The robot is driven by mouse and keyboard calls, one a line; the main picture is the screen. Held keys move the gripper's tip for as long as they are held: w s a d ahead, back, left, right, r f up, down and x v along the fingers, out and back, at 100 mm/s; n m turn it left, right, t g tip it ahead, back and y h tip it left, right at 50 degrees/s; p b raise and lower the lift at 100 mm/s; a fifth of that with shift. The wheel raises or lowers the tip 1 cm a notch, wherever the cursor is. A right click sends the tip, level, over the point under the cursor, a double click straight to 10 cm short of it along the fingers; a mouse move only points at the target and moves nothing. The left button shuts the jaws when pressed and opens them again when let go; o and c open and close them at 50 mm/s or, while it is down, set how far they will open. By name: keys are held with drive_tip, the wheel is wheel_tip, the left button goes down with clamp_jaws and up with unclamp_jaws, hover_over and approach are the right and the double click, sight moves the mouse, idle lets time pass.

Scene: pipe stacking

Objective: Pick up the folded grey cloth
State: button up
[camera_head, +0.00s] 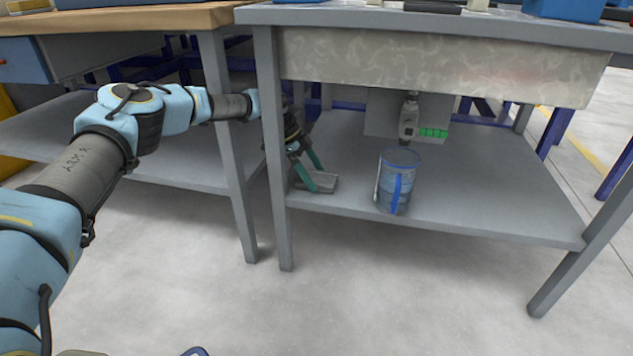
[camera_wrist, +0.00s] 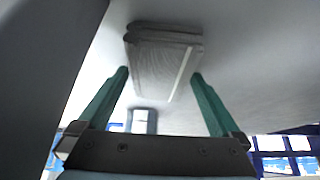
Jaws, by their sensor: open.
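The folded grey cloth (camera_head: 327,182) lies flat on the lower shelf of the right-hand workbench, near its left front leg. In the wrist view the cloth (camera_wrist: 165,60) is a layered grey bundle with a pale stripe near one edge. My gripper (camera_head: 316,178) has two teal fingers, spread apart, reaching in beside the bench leg. In the wrist view my gripper (camera_wrist: 160,74) is open, with one fingertip to each side of the cloth. Nothing is clearly held. The exact gap between fingertips and cloth is hard to tell.
A clear bucket (camera_head: 397,182) with blue parts stands on the shelf (camera_head: 480,205) to the right of the cloth. A grey device (camera_head: 409,118) with green blocks hangs behind it. The bench leg (camera_head: 272,150) is close to my wrist. The shelf's right side is clear.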

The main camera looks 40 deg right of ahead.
sight(319, 177)
drive_tip(key=shift+f, duration=0.15)
idle(0.3)
drive_tip(key=c, duration=1.1)
drive_tip(key=shift+r+p, duration=0.35)
drive_tip(key=shift+r, duration=0.3)
wheel_tip(319, 177, up, 3)
drive_tip(key=shift+f+p, duration=0.15)
drive_tip(key=shift+p, duration=0.4)
drive_tip(key=shift+w+a, duration=0.35)
drive_tip(key=shift+w, duration=0.2)
drive_tip(key=w+a+p, duration=0.2)
drive_tip(key=w+a, duration=0.7)
drive_tip(key=w, duration=0.5)
